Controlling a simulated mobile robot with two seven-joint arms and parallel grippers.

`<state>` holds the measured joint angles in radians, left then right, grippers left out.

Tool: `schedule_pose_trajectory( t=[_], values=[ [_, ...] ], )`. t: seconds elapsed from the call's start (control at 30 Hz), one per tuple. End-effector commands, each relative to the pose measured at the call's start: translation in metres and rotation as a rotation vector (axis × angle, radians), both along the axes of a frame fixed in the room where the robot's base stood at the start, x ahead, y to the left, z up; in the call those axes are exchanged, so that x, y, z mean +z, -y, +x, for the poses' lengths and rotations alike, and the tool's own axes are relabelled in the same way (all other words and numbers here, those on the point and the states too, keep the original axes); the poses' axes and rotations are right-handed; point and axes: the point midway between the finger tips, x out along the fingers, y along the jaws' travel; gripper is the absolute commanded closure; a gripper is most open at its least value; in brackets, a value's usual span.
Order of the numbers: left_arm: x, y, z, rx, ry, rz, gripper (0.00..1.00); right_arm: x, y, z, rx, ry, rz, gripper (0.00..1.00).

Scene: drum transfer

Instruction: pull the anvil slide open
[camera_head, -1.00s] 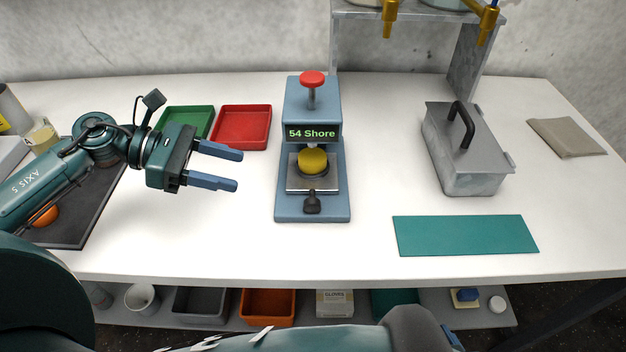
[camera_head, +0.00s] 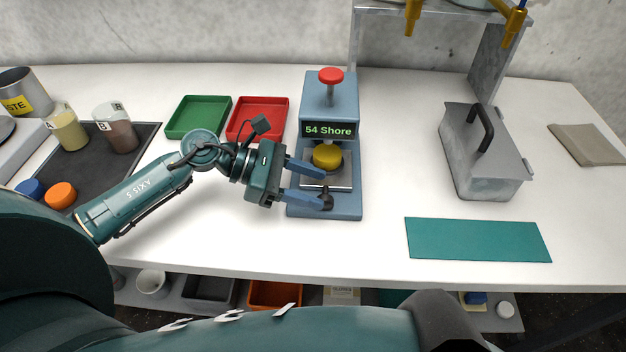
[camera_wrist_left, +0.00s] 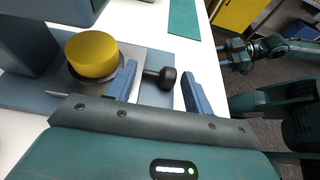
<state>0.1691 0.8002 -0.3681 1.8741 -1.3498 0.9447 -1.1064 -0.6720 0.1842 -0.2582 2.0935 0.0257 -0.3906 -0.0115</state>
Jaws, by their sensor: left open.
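The blue tester (camera_head: 313,204) stands mid-table, its display reading "54 Shore". A yellow puck (camera_head: 327,156) sits on its metal anvil slide (camera_head: 342,183); in the left wrist view the puck (camera_wrist_left: 91,54) rests in a round seat. The slide's black knob (camera_head: 327,200) sticks out at the front. My left gripper (camera_head: 321,186) is open at the front of the tester. In the left wrist view the knob (camera_wrist_left: 166,77) shows between the two fingers, with gaps visible. My right gripper (camera_wrist_left: 235,52) shows small in the left wrist view; its jaws are unclear.
Green (camera_head: 198,118) and red (camera_head: 257,120) trays stand behind my left arm. A dark mat (camera_head: 95,160) with cups and pucks is at left. A teal mat (camera_head: 477,240) and a grey lidded box (camera_head: 480,180) are at right. Table between tester and box is clear.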

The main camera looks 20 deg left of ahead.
Motion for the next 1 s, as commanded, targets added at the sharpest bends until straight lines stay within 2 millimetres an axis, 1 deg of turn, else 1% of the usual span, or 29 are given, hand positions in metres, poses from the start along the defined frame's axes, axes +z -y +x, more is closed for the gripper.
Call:
schedule_pose_trajectory(
  t=[0.13, 0.4, 1.0],
  values=[
    [-0.0027, 0.0068, 0.0021, 0.0, -0.001, 0.0, 0.48, 0.0014, 0.0019, 0.0016, -0.009, 0.0, 0.0, 0.5],
    [-0.0038, 0.0076, 0.0021, 0.0, -0.001, 0.001, 0.48, 0.0026, 0.0, 0.0036, -0.016, 0.002, 0.009, 0.5],
    [-0.0034, 0.0073, 0.0018, 0.0, -0.002, 0.0, 0.96, 0.0023, 0.0, 0.0028, -0.009, 0.001, 0.005, 0.5]
  ],
)
